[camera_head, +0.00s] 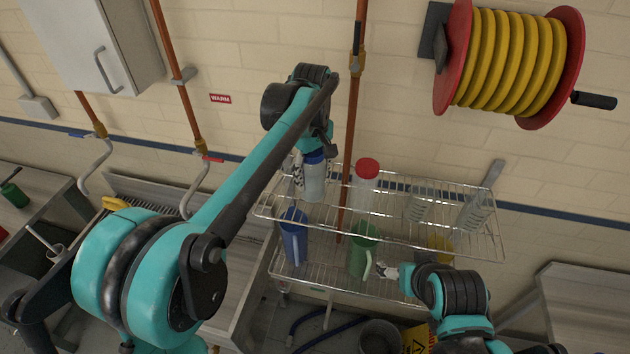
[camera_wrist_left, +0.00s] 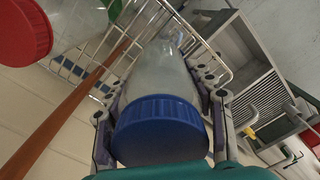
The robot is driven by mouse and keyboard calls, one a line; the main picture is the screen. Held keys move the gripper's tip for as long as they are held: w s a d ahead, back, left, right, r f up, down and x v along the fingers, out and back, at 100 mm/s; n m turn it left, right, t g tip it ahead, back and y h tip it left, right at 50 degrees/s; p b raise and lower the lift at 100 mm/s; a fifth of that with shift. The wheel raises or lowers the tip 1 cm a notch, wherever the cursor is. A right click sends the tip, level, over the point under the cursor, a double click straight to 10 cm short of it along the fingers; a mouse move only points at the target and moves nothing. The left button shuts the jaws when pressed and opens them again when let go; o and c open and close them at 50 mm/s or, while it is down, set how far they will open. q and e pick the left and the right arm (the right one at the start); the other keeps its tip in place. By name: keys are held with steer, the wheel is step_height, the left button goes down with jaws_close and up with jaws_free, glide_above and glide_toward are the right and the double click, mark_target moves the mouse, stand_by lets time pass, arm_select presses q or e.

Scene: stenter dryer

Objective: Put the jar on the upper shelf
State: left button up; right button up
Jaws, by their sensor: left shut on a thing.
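The clear jar with a blue lid (camera_head: 314,186) is upright, or nearly so, at the left end of the wire rack's upper shelf (camera_head: 395,215). My left gripper (camera_head: 311,172) is shut on this jar from above, its fingers on both sides just below the lid. In the left wrist view the blue lid (camera_wrist_left: 158,122) is close and the clear body runs away towards the rack wires. I cannot tell whether the jar's base touches the shelf. My right gripper (camera_head: 388,271) is low, beside the rack's lower shelf; its finger opening is too small to judge.
A red-lidded jar (camera_head: 364,190) stands just right of the held jar. Clear beakers (camera_head: 420,204) stand further right on the upper shelf. A blue jug (camera_head: 294,240) and a green jug (camera_head: 362,252) stand on the lower shelf. An orange pipe (camera_head: 352,110) runs behind the rack.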

mark_target(312, 185)
arm_select(q)
steer(key=shift+w+f, duration=0.4)
steer(key=shift+w, duration=0.05)
step_height(312, 185, down, 4)
steer(key=shift+r+p, duration=0.1)
steer(key=shift+p, duration=0.3)
steer(key=shift+s+f, duration=0.1)
steer(key=shift+f, duration=0.1)
steer(key=o, duration=1.5)
steer(key=shift+c, duration=0.2)
steer(key=shift+r, duration=0.1)
